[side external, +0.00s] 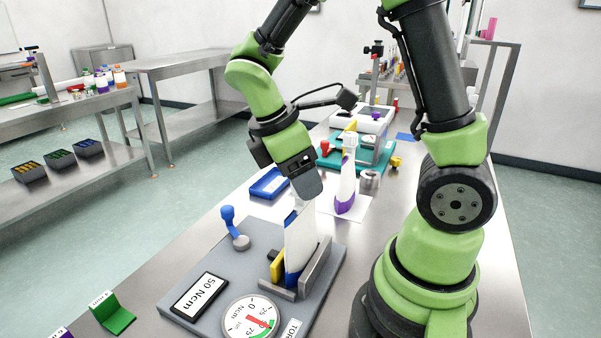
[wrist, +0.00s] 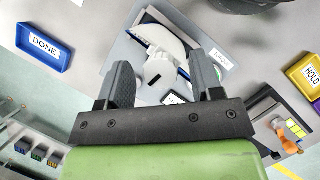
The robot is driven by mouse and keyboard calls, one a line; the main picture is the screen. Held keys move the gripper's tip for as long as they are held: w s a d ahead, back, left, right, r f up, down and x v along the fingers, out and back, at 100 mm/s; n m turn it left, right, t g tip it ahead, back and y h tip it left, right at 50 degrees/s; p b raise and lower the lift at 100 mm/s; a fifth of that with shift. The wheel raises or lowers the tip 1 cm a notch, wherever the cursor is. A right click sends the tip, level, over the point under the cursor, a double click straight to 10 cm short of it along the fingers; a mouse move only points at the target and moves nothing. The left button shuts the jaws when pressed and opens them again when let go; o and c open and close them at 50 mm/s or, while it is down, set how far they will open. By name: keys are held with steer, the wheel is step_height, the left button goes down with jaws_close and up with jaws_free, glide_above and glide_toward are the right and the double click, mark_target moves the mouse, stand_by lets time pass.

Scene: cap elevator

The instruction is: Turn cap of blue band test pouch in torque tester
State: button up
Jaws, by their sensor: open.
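The torque tester (side external: 190,262) is a grey plate with a round dial (side external: 252,318) and a 50 Ncm label. The white pouch with blue band (side external: 300,243) stands upright in its holder, between a yellow pad (side external: 277,266) and a grey wall. My gripper (side external: 306,192) is open just above the pouch, and its finger hides the cap in the side view. In the wrist view, the white cap (wrist: 158,72) lies between the two spread fingers of my gripper (wrist: 163,84). I cannot tell whether either finger touches it.
A blue-knobbed lever (side external: 228,216) rises from the plate, left of the holder. A purple-banded pouch (side external: 346,190) stands behind. The blue DONE tray (wrist: 43,47) and yellow HOLD tray (wrist: 306,76) flank the tester in the wrist view. A green holder (side external: 112,312) is at front left.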

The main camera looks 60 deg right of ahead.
steer(key=shift+c, duration=0.4)
steer(key=c, duration=0.9)
steer(key=shift+o, duration=0.2)
steer(key=o, duration=0.9)
steer(key=shift+o, duration=0.2)
steer(key=v, duration=1)
